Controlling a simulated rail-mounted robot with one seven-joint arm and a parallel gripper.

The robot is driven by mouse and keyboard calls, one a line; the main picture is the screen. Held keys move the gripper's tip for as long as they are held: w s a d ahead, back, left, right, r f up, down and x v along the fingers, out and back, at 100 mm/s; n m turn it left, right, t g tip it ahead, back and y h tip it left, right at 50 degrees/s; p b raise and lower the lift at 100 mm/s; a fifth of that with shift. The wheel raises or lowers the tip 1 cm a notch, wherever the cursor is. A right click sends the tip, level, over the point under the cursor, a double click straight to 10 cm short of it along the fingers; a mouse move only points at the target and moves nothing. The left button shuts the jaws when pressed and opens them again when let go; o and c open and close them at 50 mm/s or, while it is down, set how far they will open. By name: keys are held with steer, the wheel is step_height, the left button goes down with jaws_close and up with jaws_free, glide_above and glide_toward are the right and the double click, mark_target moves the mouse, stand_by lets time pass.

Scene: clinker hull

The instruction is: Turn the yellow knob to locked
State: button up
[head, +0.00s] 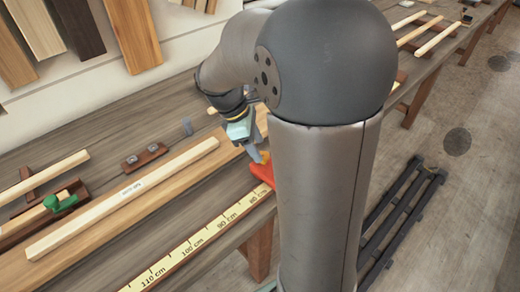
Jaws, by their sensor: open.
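I see no yellow knob in the head view; my own arm covers a large part of the bench. My gripper (259,157) points down over the bench, partly behind my arm, and is open. Its fingertips are close above or beside a red-orange part (262,172) at the bench's front edge. I cannot tell whether they touch it. My arm hides the right side of that part.
A fixture with a green handle (60,202) is at left. A brown block with two grey fittings (145,157) lies behind a long pale strip (125,198). A yellow measuring tape (195,243) runs along the front edge. A dark rack (405,215) is on the floor.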

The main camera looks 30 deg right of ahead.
steer(key=shift+x, duration=1.45)
steer(key=shift+r, duration=0.1)
steer(key=c, duration=1)
